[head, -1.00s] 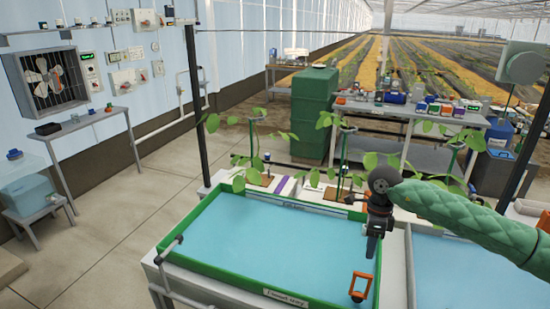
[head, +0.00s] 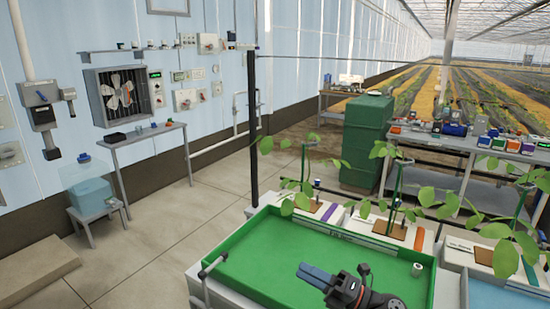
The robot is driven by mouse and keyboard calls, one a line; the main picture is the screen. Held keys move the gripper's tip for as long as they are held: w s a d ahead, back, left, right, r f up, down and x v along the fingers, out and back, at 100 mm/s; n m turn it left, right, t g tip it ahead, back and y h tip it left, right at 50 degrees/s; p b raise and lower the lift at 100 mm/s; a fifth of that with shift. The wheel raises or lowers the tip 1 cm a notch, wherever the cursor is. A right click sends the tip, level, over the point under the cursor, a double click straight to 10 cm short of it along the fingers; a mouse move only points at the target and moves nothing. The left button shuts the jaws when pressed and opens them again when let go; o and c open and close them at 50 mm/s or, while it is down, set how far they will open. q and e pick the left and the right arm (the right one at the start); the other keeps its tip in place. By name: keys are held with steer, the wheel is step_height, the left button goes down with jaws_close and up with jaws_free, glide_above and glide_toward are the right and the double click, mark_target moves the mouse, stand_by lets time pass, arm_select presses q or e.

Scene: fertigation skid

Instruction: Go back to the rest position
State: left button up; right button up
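My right gripper (head: 318,275) is at the bottom centre of the head view, over the near part of the green tray (head: 262,222). It is black with blue-grey fingers pointing left. The fingers look close together, but I cannot tell whether they are open or shut. I see nothing clearly held in them. My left gripper is not in view.
A small white cylinder (head: 416,269) stands inside the tray at the right. Potted plants on supports line the tray's far side, with leaves reaching over it. A second tray (head: 490,295) is at the right. Open concrete floor (head: 160,240) lies to the left.

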steer(key=s+d+f+m+t+h, duration=0.1)
steer(key=d+f+m+t+h, duration=0.1)
steer(key=d+f+m+h, duration=0.5)
steer(key=s+d+f+m+t+h, duration=0.1)
steer(key=f+m+t+h, duration=0.3)
steer(key=m, duration=0.7)
steer(key=d+f+m+t+h, duration=0.1)
steer(key=d+f+m+h, duration=0.3)
steer(key=m+h, duration=0.45)
steer(key=s+d+f+m+g, duration=0.1)
steer(key=s+f+m+g, duration=0.1)
steer(key=s+f+g, duration=0.45)
steer(key=s+f+m+g, duration=0.2)
steer(key=s+f+m, duration=0.1)
steer(key=s, duration=0.6)
steer(key=s+d+f+m+g, duration=0.1)
steer(key=s+f+m+g, duration=0.1)
steer(key=s+f+g, duration=0.45)
step_height(320, 180, down, 23)
steer(key=a+t, duration=0.2)
steer(key=s+f, duration=0.4)
steer(key=f, duration=0.8)
steer(key=s+f, duration=0.4)
steer(key=f, duration=0.8)
steer(key=shift+a+f+g+y, duration=0.15)
steer(key=shift+f+g+y, duration=0.05)
steer(key=shift+g+y, duration=0.2)
